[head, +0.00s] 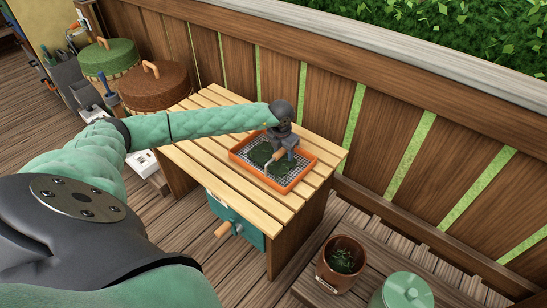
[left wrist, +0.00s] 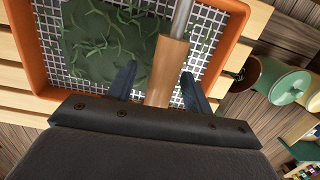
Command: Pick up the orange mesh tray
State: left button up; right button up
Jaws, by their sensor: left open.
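The orange mesh tray (head: 302,176) sits on the slatted wooden table, with a pale grid floor and dark green leaves (head: 262,153) in it. In the left wrist view its orange rim (left wrist: 235,35) frames the leaves (left wrist: 105,45). A wooden grip (left wrist: 167,68) on a metal rod is above the mesh; whether the rod joins the tray is unclear. My left gripper (head: 284,153) points down over the tray. In the left wrist view its open fingers (left wrist: 157,82) are on either side of the grip, with gaps showing. My right gripper is not in view.
The wooden table (head: 215,100) has bare slats around the tray. A teal box (head: 237,220) with a wooden knob is below its front edge. A brown pot (head: 341,262) and a green lidded jar (head: 405,291) stand at lower right. A wooden fence (head: 390,125) runs behind.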

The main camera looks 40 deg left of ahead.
pick_arm(q)
jog(key=shift+f, duration=0.65)
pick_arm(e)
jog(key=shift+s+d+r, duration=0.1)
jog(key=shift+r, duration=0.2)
pick_arm(q)
jog(key=shift+c, duration=0.4)
grip_shut()
jog(key=shift+w, duration=0.1)
jog(key=shift+r, duration=0.15)
